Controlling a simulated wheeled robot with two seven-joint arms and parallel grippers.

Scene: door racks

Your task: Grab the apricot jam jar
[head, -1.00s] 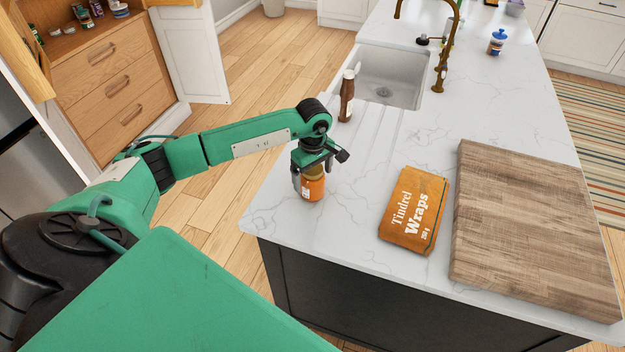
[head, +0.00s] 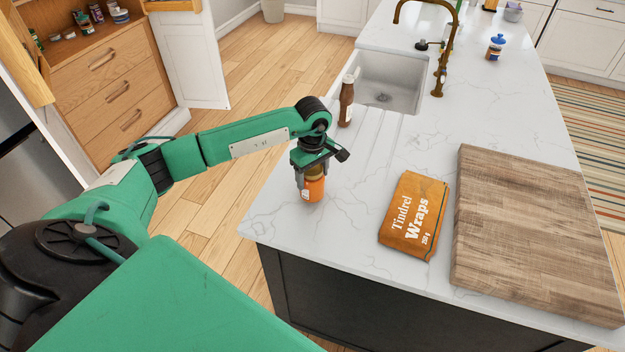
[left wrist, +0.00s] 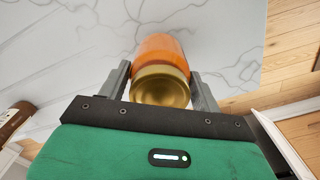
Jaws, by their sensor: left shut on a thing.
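The apricot jam jar (head: 313,188) is orange with a gold lid and a pale label. It is at the near left part of the white marble counter in the head view; I cannot tell whether its base touches the counter. My left gripper (head: 309,174) comes down from above and is shut on the jar near its lid. In the left wrist view the gold lid (left wrist: 160,88) and the orange body (left wrist: 160,50) sit between the two grey fingers (left wrist: 161,84). My right gripper is not in view.
An orange Tindrel Wraps packet (head: 413,214) and a wooden cutting board (head: 540,230) lie right of the jar on the counter (head: 345,215). A brown bottle (head: 346,102) stands behind it, beside the sink (head: 385,82). The counter's left edge is close to the jar.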

